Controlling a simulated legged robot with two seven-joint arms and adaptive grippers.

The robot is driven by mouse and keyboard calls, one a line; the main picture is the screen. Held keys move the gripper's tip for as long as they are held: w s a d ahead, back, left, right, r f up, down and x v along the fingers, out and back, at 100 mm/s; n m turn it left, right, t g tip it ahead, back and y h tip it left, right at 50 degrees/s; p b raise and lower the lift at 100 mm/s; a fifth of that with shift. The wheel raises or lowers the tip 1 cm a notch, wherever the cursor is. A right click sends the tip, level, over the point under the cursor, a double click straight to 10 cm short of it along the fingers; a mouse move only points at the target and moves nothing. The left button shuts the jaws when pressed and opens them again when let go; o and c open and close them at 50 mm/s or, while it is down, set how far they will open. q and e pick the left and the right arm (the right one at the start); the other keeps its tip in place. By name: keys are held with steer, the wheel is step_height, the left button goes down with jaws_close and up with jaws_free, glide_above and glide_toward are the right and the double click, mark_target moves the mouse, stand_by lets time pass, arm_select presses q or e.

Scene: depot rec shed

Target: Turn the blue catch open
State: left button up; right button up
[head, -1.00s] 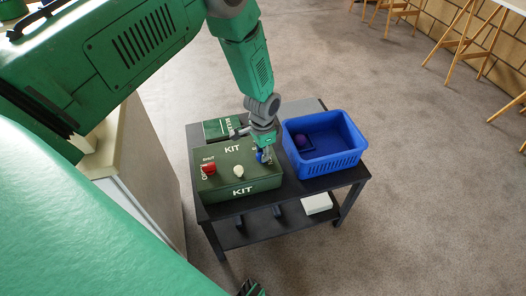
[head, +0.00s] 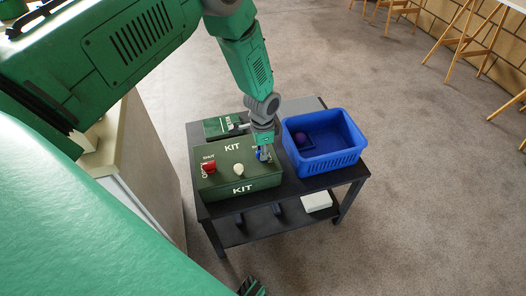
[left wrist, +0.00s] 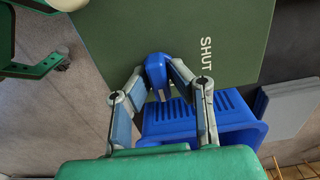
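The blue catch (head: 259,156) sits on top of the green KIT case (head: 215,182), near its right end. In the left wrist view the catch (left wrist: 157,70) stands on the green lid, with the word SHUT to its right. My left gripper (head: 264,153) points down over it. Its two fingertips (left wrist: 158,80) lie on either side of the catch and look closed on it, with hardly any gap. The gripper hides part of the catch in the head view.
A red catch (head: 209,167) and a pale knob (head: 238,170) also sit on the case. A blue crate (head: 345,163) with a purple ball (head: 302,140) stands close to the right. All rest on a dark table (head: 290,190). A smaller green box (head: 215,126) lies behind.

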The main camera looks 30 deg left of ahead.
arm_select(q)
steer(key=shift+o, duration=1)
steer(key=shift+a, duration=0.1)
step_height(320, 180, up, 12)
steer(key=shift+f, duration=0.1)
